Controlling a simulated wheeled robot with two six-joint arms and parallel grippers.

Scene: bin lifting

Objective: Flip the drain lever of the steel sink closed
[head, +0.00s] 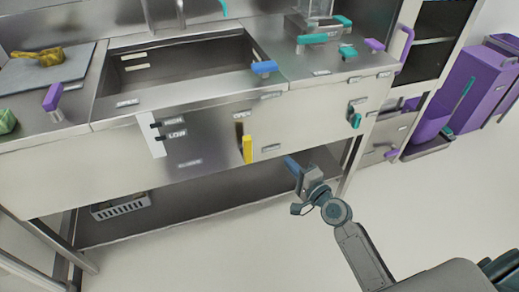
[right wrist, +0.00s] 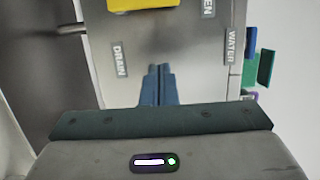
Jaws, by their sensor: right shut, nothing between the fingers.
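The steel sink (head: 190,72) is set in the counter in the head view. A yellow lever (head: 247,149) is on its front panel, below the OPEN label (head: 242,114). In the right wrist view the yellow lever (right wrist: 143,5) is cut off by the top edge, near the DRAIN label (right wrist: 117,60) and the OPEN label (right wrist: 208,5). My right gripper (head: 289,162) is shut and empty, to the right of the yellow lever and apart from it. Its blue fingertips (right wrist: 158,70) are together in the wrist view. My left gripper is out of view.
A blue handle (head: 264,67) juts out at the sink's right rim. A teal handle (head: 355,119) is on the panel further right. A lower shelf (head: 165,208) with a grey basket (head: 121,207) lies under the counter. Purple bins (head: 470,85) stand at the right. The floor in front is clear.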

